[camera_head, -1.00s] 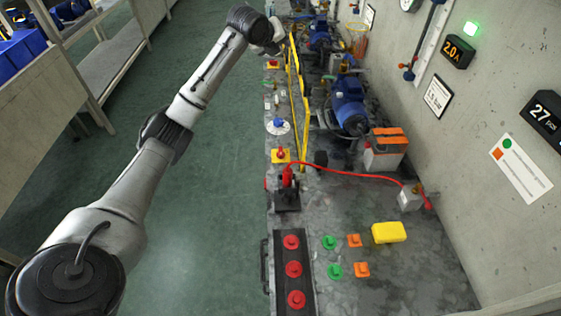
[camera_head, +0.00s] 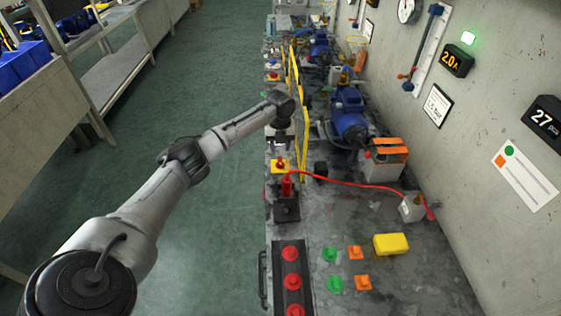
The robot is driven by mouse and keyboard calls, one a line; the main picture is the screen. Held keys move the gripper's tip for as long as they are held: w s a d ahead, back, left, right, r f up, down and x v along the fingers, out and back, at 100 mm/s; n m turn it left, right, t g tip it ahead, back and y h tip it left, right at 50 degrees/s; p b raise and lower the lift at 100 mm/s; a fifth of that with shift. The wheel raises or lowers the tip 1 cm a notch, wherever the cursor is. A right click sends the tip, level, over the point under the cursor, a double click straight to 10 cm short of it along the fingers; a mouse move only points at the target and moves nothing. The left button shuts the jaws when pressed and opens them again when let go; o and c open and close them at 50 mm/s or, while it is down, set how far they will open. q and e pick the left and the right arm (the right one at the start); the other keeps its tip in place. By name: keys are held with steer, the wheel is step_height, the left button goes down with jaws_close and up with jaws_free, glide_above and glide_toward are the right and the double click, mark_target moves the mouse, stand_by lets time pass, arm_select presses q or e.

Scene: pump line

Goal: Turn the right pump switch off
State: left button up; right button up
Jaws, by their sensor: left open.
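A red knob on a yellow base (camera_head: 279,165), which looks like the right pump's switch, sits on the left edge of the bench beside the yellow guard rail. The nearer blue pump (camera_head: 347,118) stands to its right. My left arm comes in from the left, and my left gripper (camera_head: 280,146) points down just behind the knob in the picture, open and seemingly empty. Its fingers are small and dark, and I cannot tell whether they touch the knob. The wrist hides the blue-handled part behind it. My right gripper is out of view.
A red clamp on a black base (camera_head: 286,200) with a red cable stands just nearer than the knob. The yellow guard rail (camera_head: 299,110) runs close on the right. Red buttons on a black strip (camera_head: 291,252) and a yellow block (camera_head: 391,244) lie nearer.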

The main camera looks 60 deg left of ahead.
mark_target(280, 160)
arm_select(q)
steer(key=shift+f+b, duration=0.8)
steer(key=shift+f, duration=2.75)
jaws_close()
